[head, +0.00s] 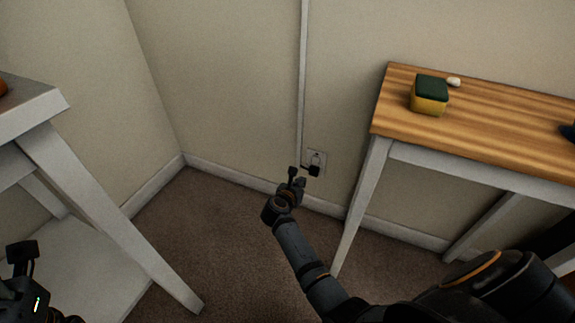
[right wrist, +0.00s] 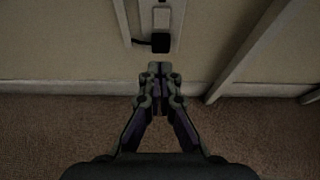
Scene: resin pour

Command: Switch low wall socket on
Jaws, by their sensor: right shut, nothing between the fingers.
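The low wall socket (head: 316,157) is a small pale plate on the wall near the floor, beside a vertical conduit. In the right wrist view its white upper part (right wrist: 161,18) shows above a black plug (right wrist: 160,42). The plug also shows in the head view (head: 313,171). My right gripper (head: 293,172) is shut and empty, in front of and a little left of the socket in the head view. In the right wrist view its closed fingertips (right wrist: 160,68) appear just below the plug; contact cannot be told. My left gripper (head: 22,252) is partly in view at the lower left, its jaw state unclear.
A wood-topped table (head: 500,112) stands right of the socket, its pale leg close by. On it are a green and yellow sponge (head: 429,97) and a small white object (head: 454,82). A white table (head: 95,205) stands at left. Carpet between is clear.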

